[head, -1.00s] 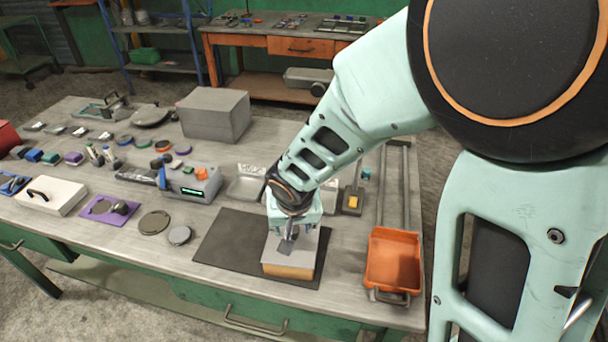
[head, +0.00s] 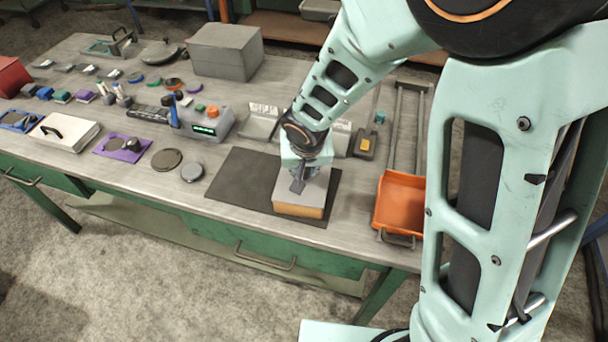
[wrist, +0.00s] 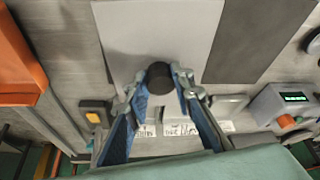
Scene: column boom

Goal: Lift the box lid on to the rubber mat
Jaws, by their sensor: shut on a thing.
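The box lid (head: 287,192) is a grey flat top over an orange-brown box side (head: 298,211), at the right part of the dark rubber mat (head: 237,187). In the wrist view the lid (wrist: 160,28) is a pale grey panel with a round dark knob (wrist: 159,75). My gripper (head: 298,187) is above the lid, and in the wrist view its fingers (wrist: 159,82) are closed on the knob from both sides. I cannot tell whether the lid is raised off the box. My gripper hides part of the lid in the head view.
An orange tray (head: 398,200) stands right of the mat. A grey device with a green display (head: 207,125) and grey bins (head: 262,118) stand behind it. Flat discs (head: 166,159) lie to the left. The left part of the mat is bare.

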